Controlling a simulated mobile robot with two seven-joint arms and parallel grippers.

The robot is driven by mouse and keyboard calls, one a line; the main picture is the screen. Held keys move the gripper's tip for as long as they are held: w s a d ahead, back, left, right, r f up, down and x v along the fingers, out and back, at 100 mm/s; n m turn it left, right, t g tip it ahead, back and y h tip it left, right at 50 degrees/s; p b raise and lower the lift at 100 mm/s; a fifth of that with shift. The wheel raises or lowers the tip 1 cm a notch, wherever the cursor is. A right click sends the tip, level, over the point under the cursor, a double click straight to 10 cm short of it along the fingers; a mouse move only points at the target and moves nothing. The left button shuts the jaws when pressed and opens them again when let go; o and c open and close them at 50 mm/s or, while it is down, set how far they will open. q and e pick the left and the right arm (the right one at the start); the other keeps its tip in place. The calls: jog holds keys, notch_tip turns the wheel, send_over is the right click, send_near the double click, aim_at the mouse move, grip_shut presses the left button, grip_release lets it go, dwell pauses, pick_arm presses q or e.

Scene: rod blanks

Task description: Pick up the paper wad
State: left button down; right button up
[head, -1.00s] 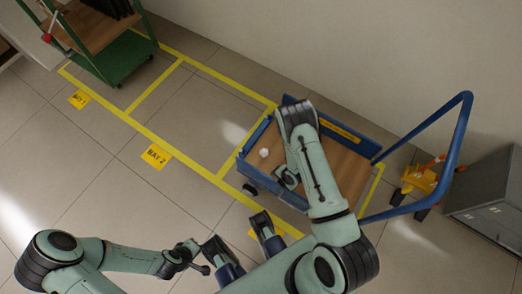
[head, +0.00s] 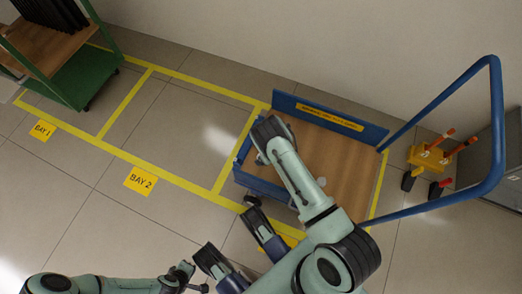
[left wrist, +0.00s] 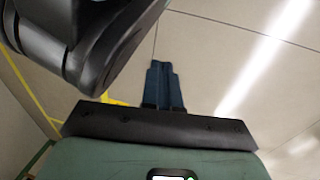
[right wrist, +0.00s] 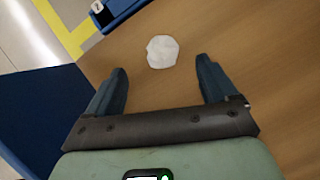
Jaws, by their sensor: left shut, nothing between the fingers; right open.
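The paper wad (right wrist: 162,52) is a small white crumpled lump. In the right wrist view it lies on the brown wooden deck (right wrist: 200,25) of the blue cart, centred just beyond my right fingertips. My right gripper (right wrist: 161,68) is open, a finger to each side of the line to the wad, with nothing between them. My left gripper (left wrist: 162,66) is shut and empty above the floor, away from the cart.
The cart has low blue walls (head: 345,119) and a tall blue handle (head: 494,120) at right. An orange-and-yellow object (head: 430,157) stands beyond the handle, near a grey cabinet (head: 482,172). A green trolley (head: 75,92) stands at upper left. The taped floor of bay 2 is clear.

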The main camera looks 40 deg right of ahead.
jog(key=b+x, duration=0.1)
jog(key=x, duration=0.2)
jog(key=b+x, duration=0.2)
jog(key=shift+w+d+f, duration=0.1)
jog(key=shift+d+f, duration=0.15)
jog(key=shift+f, duration=0.15)
pick_arm(q)
jog(key=s+f+g, duration=0.2)
jog(key=s+f, duration=0.2)
jog(key=s, duration=0.2)
jog(key=shift+s+a, duration=0.3)
jog(key=shift+a, duration=0.1)
pick_arm(e)
jog(key=c, duration=1.1)
